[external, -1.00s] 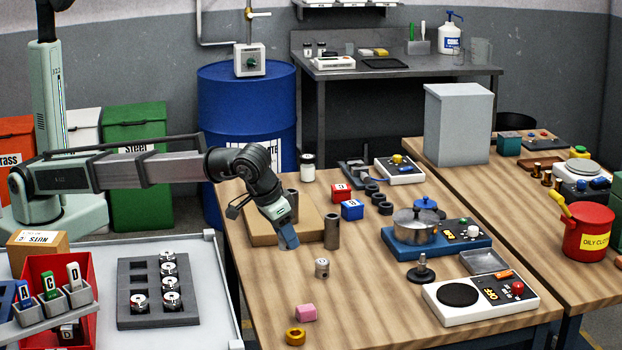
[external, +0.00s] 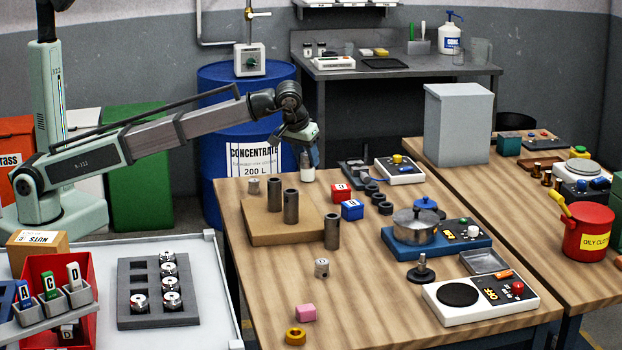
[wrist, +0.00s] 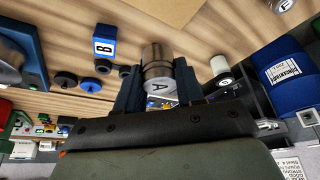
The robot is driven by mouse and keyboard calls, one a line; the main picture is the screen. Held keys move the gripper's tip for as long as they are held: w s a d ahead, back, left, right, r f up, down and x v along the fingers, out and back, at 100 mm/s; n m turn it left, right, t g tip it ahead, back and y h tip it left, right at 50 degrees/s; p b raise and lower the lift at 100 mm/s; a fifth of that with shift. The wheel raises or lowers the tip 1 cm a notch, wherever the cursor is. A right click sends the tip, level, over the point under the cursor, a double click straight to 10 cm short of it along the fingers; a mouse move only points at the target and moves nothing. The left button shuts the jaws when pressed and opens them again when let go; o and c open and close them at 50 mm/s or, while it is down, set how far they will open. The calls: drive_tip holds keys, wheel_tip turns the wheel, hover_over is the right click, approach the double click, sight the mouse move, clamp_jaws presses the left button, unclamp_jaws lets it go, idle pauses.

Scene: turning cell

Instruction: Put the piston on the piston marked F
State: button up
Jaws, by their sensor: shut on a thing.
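My gripper (external: 309,158) is raised over the back of the wooden table, near the white-capped jar. In the wrist view its two blue fingers (wrist: 157,92) are shut on a metal piston (wrist: 158,58) with an A on the face toward the camera. The held piston is hidden in the external view. A piston marked F (wrist: 283,5) shows at the wrist view's top right edge, apart from the held one. A small piston (external: 253,186) standing at the table's back left looks like the same one; its letter is unreadable there. Another piston (external: 322,268) stands nearer the front.
Two steel tubes (external: 291,206) stand on a wooden board (external: 262,235), and a third tube (external: 332,232) stands beside it. The white-capped jar (external: 307,174) is close below my gripper. Red (external: 341,194) and blue (external: 352,210) blocks stand to the right.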

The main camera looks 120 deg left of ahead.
drive_tip(key=s+a+r+n+g, duration=0.1)
drive_tip(key=s+a, duration=0.3)
drive_tip(key=s, duration=0.3)
drive_tip(key=s+a+n, duration=0.1)
drive_tip(key=s+a, duration=0.3)
drive_tip(key=s, duration=0.4)
hover_over(254, 180)
drive_tip(key=f, duration=0.2)
drive_tip(key=shift+n, duration=0.3)
drive_tip(key=shift+f, duration=4.55)
drive_tip(key=shift+f, duration=0.15)
drive_tip(key=o, duration=1.1)
drive_tip(key=v, duration=1.2)
drive_tip(key=shift+w, duration=0.1)
